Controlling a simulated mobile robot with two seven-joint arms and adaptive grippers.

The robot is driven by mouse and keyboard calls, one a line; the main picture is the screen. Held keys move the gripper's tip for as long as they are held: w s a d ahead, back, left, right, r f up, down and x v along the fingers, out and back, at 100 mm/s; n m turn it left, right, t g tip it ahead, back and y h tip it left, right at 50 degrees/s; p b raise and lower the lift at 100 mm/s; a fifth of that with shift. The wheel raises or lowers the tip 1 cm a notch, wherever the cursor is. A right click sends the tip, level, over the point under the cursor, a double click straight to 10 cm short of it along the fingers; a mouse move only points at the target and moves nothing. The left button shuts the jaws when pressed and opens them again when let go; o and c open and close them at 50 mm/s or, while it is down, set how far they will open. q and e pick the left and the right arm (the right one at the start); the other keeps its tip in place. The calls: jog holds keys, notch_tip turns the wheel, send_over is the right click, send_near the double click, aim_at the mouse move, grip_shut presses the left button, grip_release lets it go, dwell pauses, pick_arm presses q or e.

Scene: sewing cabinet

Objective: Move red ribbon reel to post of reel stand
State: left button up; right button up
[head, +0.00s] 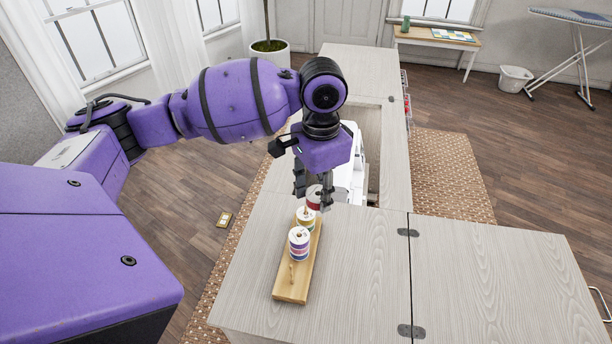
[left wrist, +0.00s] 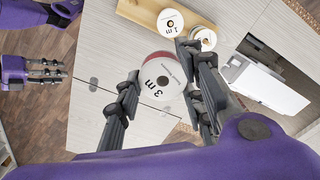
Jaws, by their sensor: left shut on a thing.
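The red ribbon reel (head: 314,196) is between the fingers of my left gripper (head: 313,198), which is shut on it. In the left wrist view the reel (left wrist: 160,80) shows a white face marked "3 m" and a red edge, apart from the wooden reel stand (left wrist: 142,11). In the head view the stand (head: 291,293) carries a purple-banded reel (head: 299,243) and a yellowish reel (head: 305,219). A bare post (head: 291,273) stands at its near end. The fingers partly hide the red reel. My right gripper (left wrist: 45,75) is open and empty in the left wrist view.
The pale cabinet top (head: 350,280) is clear to the right of the stand, with hinges (head: 408,232) along a seam. A white sewing machine (head: 351,165) stands in the opening behind the gripper.

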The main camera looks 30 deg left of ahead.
pick_arm(q)
jog(key=w+a+f+m, duration=0.2)
jog(key=m, duration=0.3)
jog(key=w+a+f+m+b, duration=0.1)
jog(key=w+a+f+m, duration=0.1)
jog(key=m, duration=0.4)
jog(key=w+a+f+m, duration=0.2)
jog(key=w+a+m, duration=0.1)
jog(key=m, duration=0.2)
jog(key=shift+w+f+m, duration=0.2)
jog(key=shift+f+m, duration=0.1)
notch_tip(320, 180, down, 4)
jog(key=shift+r+b, duration=0.1)
jog(key=shift+b, duration=0.9)
jog(key=shift+f, duration=0.75)
pick_arm(e)
jog(key=shift+g, duration=0.3)
jog(key=shift+s+d+f, duration=0.25)
jog(key=shift+s+f, duration=0.15)
jog(key=shift+f, duration=0.2)
jog(key=shift+s+d+f, duration=0.3)
jog(key=shift+s+f, duration=0.15)
jog(key=shift+f, duration=0.15)
jog(key=shift+s+d+f, duration=0.25)
jog(key=shift+s+f, duration=0.15)
jog(key=shift+f, duration=0.2)
